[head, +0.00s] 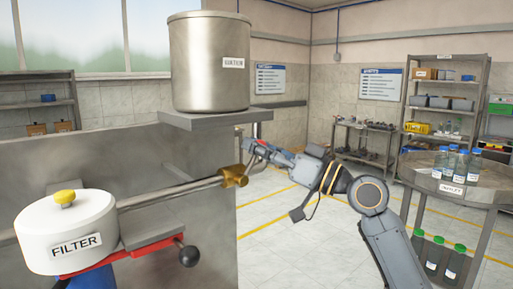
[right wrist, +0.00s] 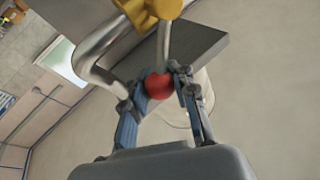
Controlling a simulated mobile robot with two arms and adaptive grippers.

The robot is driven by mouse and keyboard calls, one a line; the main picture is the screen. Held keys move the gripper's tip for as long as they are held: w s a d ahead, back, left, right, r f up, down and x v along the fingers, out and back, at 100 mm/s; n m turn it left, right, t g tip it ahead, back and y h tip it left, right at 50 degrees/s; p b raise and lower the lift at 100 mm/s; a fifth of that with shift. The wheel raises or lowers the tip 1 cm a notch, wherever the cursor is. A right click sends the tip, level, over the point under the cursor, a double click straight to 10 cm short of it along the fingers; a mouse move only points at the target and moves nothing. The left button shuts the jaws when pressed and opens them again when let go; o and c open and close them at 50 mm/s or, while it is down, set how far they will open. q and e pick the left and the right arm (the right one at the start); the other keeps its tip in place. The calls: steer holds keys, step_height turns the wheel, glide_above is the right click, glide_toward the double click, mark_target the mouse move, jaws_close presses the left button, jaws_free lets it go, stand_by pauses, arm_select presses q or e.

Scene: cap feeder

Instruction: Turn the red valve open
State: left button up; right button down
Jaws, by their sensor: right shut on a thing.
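The red valve knob (right wrist: 159,86) shows as a round ball in the right wrist view, between the two fingers of my right gripper (right wrist: 157,80). The fingers are shut on it. A brass valve body (right wrist: 152,10) sits just beyond, with a grey pipe beside it. In the head view the brass valve body (head: 233,176) is at the end of a horizontal pipe, and my right gripper (head: 257,150) reaches it from the right, just above. The knob is hard to make out there. My left gripper is not in view.
A steel tank (head: 210,65) stands on a metal ledge (head: 215,118) above the valve. A white filter housing (head: 68,232) with a yellow knob is at front left. A round table (head: 425,172) with bottles stands at right. Open floor (head: 300,250) lies between.

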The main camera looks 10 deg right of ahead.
steer(key=c, duration=1.4)
jaws_free()
steer(key=shift+f, duration=0.2)
steer(key=o, duration=0.3)
steer(key=shift+d, duration=0.1)
steer(key=shift+o, duration=0.2)
steer(key=shift+s+d+r, duration=0.1)
steer(key=shift+s+r, duration=0.05)
steer(key=v, duration=1.2)
steer(key=shift+c, duration=0.2)
